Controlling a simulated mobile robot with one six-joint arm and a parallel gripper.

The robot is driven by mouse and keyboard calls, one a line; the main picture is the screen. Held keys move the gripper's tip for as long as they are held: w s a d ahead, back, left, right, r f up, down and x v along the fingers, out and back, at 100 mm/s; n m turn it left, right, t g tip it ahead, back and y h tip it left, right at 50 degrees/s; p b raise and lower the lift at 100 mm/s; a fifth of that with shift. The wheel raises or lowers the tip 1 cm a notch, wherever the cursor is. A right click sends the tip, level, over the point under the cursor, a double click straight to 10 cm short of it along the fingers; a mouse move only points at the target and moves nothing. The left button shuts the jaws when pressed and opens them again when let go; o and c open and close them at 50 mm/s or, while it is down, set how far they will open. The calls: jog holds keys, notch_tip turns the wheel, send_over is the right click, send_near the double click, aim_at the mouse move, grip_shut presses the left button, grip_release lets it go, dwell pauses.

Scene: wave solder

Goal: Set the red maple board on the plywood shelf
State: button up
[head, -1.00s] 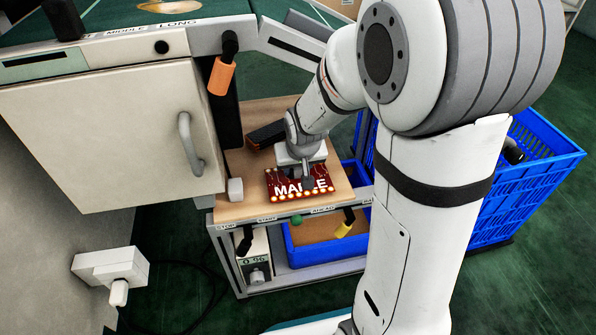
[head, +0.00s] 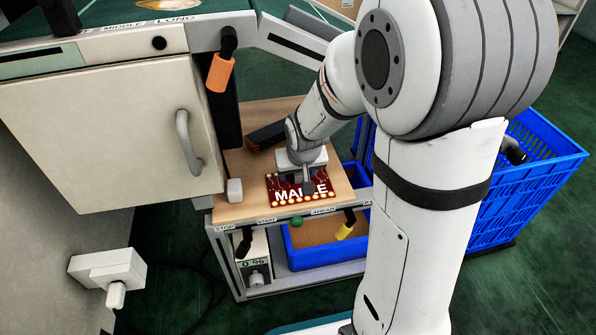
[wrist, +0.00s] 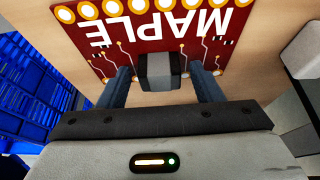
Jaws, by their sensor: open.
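The red maple board (head: 290,199), with white MAPLE lettering and a row of gold pads, lies flat on the plywood shelf (head: 237,211). In the wrist view the board (wrist: 122,37) lies on the pale wood, its lettering upside down. My gripper (head: 308,187) is over the board's back part, pointing down. In the wrist view my gripper (wrist: 162,75) is open, its two fingers apart on either side of a grey block (wrist: 160,70) on the board. I cannot tell whether the fingers touch the board.
A dark object (head: 265,136) lies at the shelf's back left, and a small white block (head: 235,190) at its left edge. A cabinet door with a handle (head: 188,145) stands left. Blue crates (head: 525,185) stand right and below (head: 300,262).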

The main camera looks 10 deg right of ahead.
jog(key=shift+r, duration=0.3)
jog(key=p+v, duration=0.4)
jog(key=v, duration=0.3)
jog(key=s+d+r+g, duration=0.2)
jog(key=s+r+g, duration=0.1)
jog(key=s, duration=1.3)
jog(key=shift+s+d+r, duration=0.15)
jog(key=shift+s+r, duration=0.15)
jog(key=shift+r, duration=0.25)
notch_tip(320, 180, up, 36)
jog(key=t+p, duration=0.1)
jog(key=p, duration=3.1)
jog(key=shift+s+d+p, duration=0.2)
jog(key=shift+d+p, duration=0.05)
jog(key=shift+p, duration=0.1)
